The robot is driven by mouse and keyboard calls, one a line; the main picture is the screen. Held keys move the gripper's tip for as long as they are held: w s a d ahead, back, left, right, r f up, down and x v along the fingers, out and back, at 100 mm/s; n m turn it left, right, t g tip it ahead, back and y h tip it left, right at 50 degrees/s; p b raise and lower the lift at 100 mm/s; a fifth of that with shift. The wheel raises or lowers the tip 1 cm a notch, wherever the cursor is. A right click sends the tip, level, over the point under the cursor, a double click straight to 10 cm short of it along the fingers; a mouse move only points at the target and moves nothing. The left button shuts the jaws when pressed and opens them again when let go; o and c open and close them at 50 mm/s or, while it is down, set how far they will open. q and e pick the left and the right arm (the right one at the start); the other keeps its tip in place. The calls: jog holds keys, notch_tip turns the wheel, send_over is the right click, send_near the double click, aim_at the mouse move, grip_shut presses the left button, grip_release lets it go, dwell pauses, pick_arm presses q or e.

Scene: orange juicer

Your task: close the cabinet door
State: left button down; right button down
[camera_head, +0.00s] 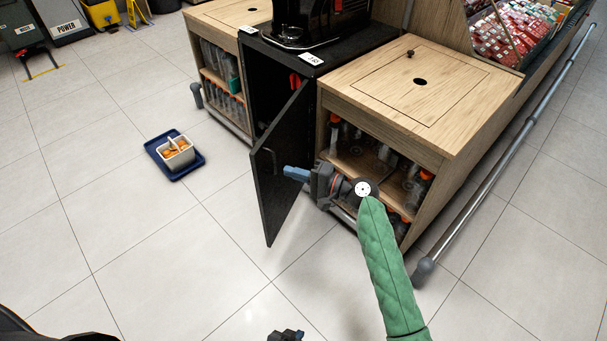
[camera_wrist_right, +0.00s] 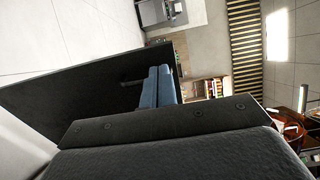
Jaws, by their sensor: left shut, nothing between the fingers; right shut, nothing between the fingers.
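The black cabinet door (camera_head: 275,170) stands open, swung out from the black cabinet (camera_head: 268,85) below the juicer. Its hinged edge is at the right, by the wooden counter. My right gripper (camera_head: 290,173) is shut and empty, with its blue fingertips close to the right-hand face of the door. In the right wrist view the blue fingers (camera_wrist_right: 158,88) are together beside a large dark panel (camera_wrist_right: 85,95), which looks like the door. I cannot tell whether they touch it. My left gripper (camera_head: 287,335) is shut and low at the bottom edge, far from the door; only part shows.
A wooden counter (camera_head: 425,85) with shelves of bottles stands right of the door, close to my right arm. A blue tray (camera_head: 160,163) with a white container of oranges (camera_head: 177,153) lies on the floor to the left. A metal rail (camera_head: 500,165) runs along the right.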

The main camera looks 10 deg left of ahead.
aim_at(256, 161)
jog(key=x, duration=0.8)
jog(key=shift+w+a, duration=0.1)
jog(key=shift+a, duration=0.2)
jog(key=shift+p, duration=0.3)
